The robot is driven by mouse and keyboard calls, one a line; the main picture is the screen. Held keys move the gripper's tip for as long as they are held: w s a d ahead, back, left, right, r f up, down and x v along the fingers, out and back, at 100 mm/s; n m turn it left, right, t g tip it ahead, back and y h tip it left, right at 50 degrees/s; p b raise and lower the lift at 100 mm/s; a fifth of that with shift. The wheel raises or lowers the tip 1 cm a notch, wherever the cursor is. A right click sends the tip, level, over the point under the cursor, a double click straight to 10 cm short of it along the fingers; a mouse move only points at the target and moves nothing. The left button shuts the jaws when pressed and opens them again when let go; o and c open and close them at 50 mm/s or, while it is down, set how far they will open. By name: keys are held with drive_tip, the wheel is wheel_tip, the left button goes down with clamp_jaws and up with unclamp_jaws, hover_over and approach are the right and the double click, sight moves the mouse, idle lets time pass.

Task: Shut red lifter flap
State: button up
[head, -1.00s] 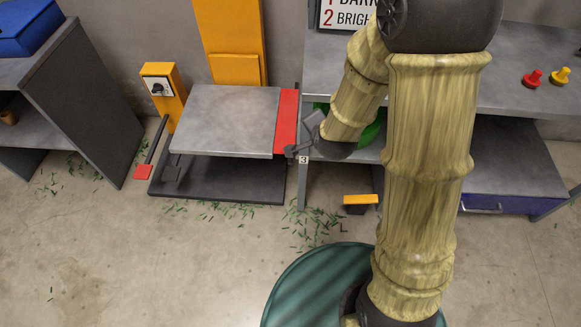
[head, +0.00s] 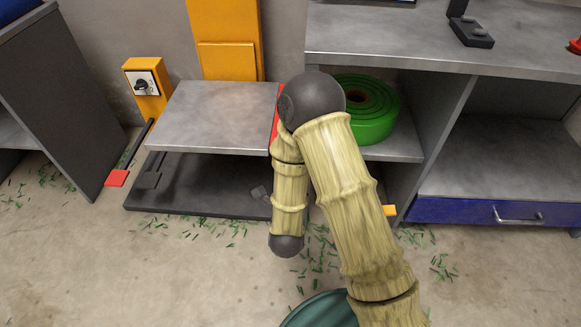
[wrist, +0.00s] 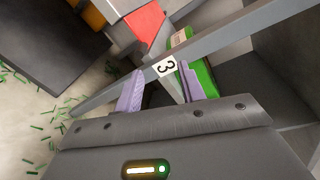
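The lifter has a grey metal platform (head: 215,115) above a dark base (head: 190,185). The red flap (head: 275,120) is at the platform's right edge, mostly hidden by my arm in the head view. In the wrist view the red flap (wrist: 146,26) shows at the top, beyond my fingers; I cannot tell its exact tilt. My gripper (wrist: 160,82) has two lilac fingers apart with nothing held between them.
The shelf leg with the label 3 (wrist: 165,67) crosses just beyond my fingers. A green roll (head: 372,110) sits on the shelf right of the lifter. A control post (head: 145,88) stands left. Green scraps (head: 200,228) litter the floor.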

wheel_tip(320, 180, down, 6)
drive_tip(key=s+a+m+t+b, duration=0.1)
drive_tip(key=s+m+t+b, duration=0.1)
drive_tip(key=b, duration=0.2)
drive_tip(key=shift+s+a+f+m+b, duration=0.15)
drive_tip(key=shift+s+f+m+b, duration=0.05)
drive_tip(key=shift+f+m+b, duration=0.1)
drive_tip(key=shift+w, duration=0.1)
drive_tip(key=w+b, duration=0.1)
drive_tip(key=w, duration=0.4)
drive_tip(key=w+b, duration=0.1)
drive_tip(key=w, duration=0.5)
drive_tip(key=w+b, duration=0.2)
drive_tip(key=w, duration=0.4)
drive_tip(key=shift+w+d, duration=0.15)
drive_tip(key=shift+d, duration=0.15)
clamp_jaws()
